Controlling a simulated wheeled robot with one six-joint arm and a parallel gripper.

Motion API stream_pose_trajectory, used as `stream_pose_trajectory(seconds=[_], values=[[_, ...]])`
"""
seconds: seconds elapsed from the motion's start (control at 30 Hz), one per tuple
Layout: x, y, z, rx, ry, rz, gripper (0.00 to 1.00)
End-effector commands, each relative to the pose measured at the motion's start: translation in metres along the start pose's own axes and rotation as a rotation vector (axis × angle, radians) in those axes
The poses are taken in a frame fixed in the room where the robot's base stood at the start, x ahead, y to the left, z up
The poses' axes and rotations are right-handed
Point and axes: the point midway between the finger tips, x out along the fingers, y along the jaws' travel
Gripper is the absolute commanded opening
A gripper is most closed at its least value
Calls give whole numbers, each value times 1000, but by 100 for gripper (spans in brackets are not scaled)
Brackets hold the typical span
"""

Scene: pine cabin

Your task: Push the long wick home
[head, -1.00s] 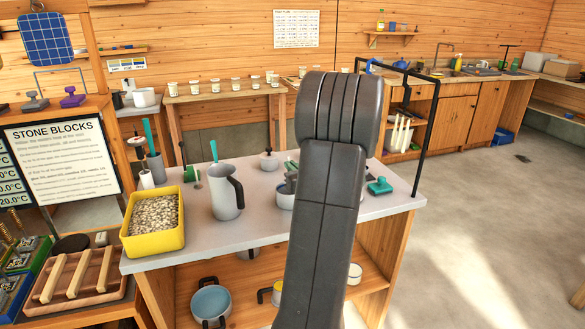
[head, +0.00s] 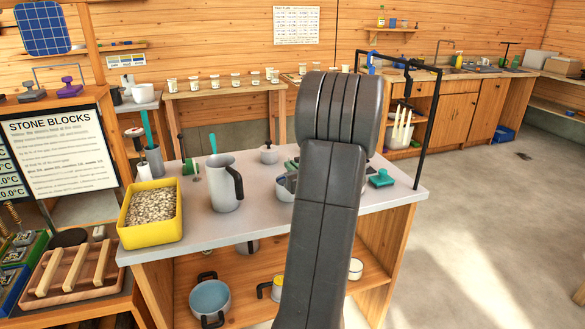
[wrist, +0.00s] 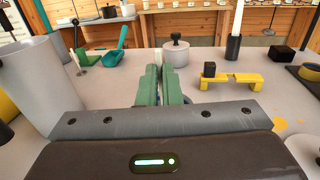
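I cannot make out a wick for certain in either view. A tall white candle-like stick (wrist: 238,18) stands upright in a dark holder (wrist: 233,48) at the back right of the bench in the wrist view. My gripper (wrist: 161,72) has green fingers pointing forward over the bench, side by side with only a thin gap. A pale lidded pot (wrist: 175,56) with a black knob stands beyond the fingertips. In the head view my own arm covers the middle of the bench and hides most of the gripper.
A yellow stand (wrist: 230,82) holds a small black block. A black rail frame (head: 428,120) rises at the bench's right end. Open floor lies right.

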Motion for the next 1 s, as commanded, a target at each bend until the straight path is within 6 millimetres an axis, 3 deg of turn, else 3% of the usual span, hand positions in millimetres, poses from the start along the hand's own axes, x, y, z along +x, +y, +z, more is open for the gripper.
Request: stream_pose_trajectory(seconds=[0.5,1.0], values=[[0,0,-17,0,0,0,0],[0,0,-21,0,0,0,0]])
